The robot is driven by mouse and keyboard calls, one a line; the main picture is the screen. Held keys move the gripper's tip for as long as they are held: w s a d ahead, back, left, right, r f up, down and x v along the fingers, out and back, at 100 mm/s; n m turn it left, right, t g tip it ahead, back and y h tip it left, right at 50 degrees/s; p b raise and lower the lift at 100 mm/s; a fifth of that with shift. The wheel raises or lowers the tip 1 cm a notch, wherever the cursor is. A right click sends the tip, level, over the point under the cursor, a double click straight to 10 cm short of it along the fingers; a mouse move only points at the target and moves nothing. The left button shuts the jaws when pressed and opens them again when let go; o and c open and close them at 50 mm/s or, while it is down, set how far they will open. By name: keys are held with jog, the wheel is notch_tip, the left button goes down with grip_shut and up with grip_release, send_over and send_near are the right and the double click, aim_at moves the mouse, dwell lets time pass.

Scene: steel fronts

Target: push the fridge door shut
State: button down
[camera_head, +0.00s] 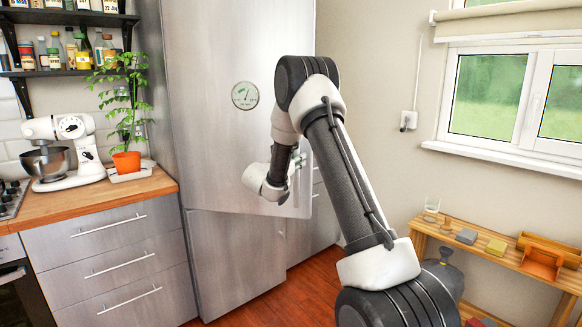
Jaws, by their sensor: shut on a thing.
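The tall steel fridge stands in the middle of the head view. Its upper fridge door (215,130) carries a round dial and appears ajar, with its lower right corner standing out past the lower front (235,260). My gripper (292,188) is at the right edge of this door, at the height of its lower part. It is shut on what appears to be the door's handle (299,165). My wrist and forearm cover part of the handle and the door edge, so the exact hold and the size of the gap are hard to see.
A wooden counter (90,205) with a stand mixer (68,150) and a potted plant (127,160) adjoins the fridge on the left. A low wooden bench (480,252) with small items stands under the window at right. Some red wooden floor (290,300) is clear before the fridge.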

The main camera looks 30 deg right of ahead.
jog(key=w+d+n+t+y, duration=0.1)
jog(key=w+d+t, duration=0.1)
jog(key=w+d, duration=0.4)
jog(key=w+d+n+t+y, duration=0.1)
jog(key=w+d, duration=0.5)
jog(key=w, duration=0.9)
jog(key=shift+w+d+n+t+y, duration=0.25)
jog(key=shift+n+t+y, duration=0.15)
jog(key=shift+n+t, duration=0.2)
jog(key=c, duration=1.3)
grip_release()
jog(key=shift+a, duration=0.1)
jog(key=shift+s, duration=0.2)
